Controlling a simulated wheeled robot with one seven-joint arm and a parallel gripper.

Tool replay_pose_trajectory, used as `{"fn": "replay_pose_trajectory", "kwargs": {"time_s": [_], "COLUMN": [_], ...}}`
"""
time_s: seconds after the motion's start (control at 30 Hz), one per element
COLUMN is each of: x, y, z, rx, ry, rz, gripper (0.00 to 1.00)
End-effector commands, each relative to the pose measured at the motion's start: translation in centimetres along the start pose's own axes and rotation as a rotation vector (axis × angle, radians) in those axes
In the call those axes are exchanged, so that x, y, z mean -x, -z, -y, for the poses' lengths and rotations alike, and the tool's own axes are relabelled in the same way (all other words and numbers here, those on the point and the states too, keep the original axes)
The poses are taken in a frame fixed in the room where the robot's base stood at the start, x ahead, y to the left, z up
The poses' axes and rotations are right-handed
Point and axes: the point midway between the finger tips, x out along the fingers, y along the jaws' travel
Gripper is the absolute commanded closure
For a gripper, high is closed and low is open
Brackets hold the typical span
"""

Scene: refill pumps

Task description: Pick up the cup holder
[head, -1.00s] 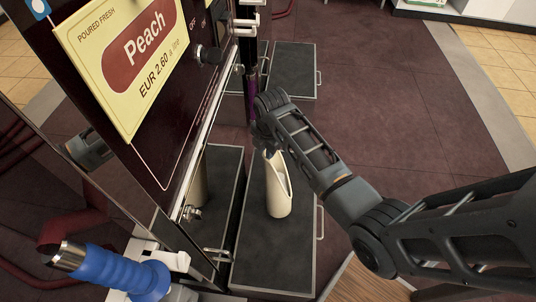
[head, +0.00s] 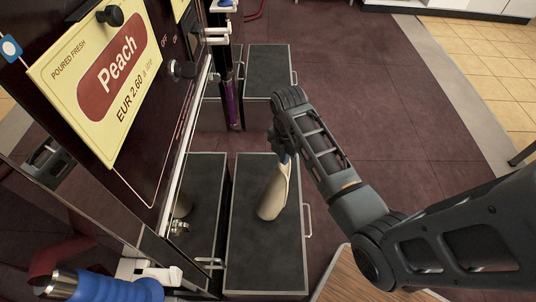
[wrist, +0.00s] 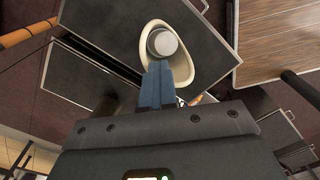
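The cup holder is a cream, hollow sleeve with a slanted open mouth. In the head view the cup holder (head: 271,199) is tilted over the dark grey box top, its upper end leaning right to my gripper (head: 284,157). In the wrist view I look into the mouth of the cup holder (wrist: 205,43), with a pale round shape inside. The blue fingers of my gripper (wrist: 166,82) are close together at its near rim and look shut on the wall. The fingertips are partly hidden, and I cannot tell whether its base touches the box.
The dark grey box (head: 262,265) has a side handle (head: 307,220). A dispenser with a yellow Peach sign (head: 105,78) stands left. A blue ribbed nozzle grip (head: 110,290) is at lower left. A wooden surface (head: 365,280) is at lower right. Open floor lies right.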

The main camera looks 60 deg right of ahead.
Motion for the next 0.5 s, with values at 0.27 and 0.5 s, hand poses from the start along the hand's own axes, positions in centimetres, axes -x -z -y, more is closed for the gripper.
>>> {"fn": "replay_pose_trajectory", "kwargs": {"time_s": [0.27, 0.5], "x": [2.0, 2.4], "y": [-2.2, -2.6], "z": [1.2, 1.4], "rx": [0.0, 0.002], "ry": [-0.009, -0.011], "rz": [0.004, 0.005], "gripper": [1.0, 1.0]}}
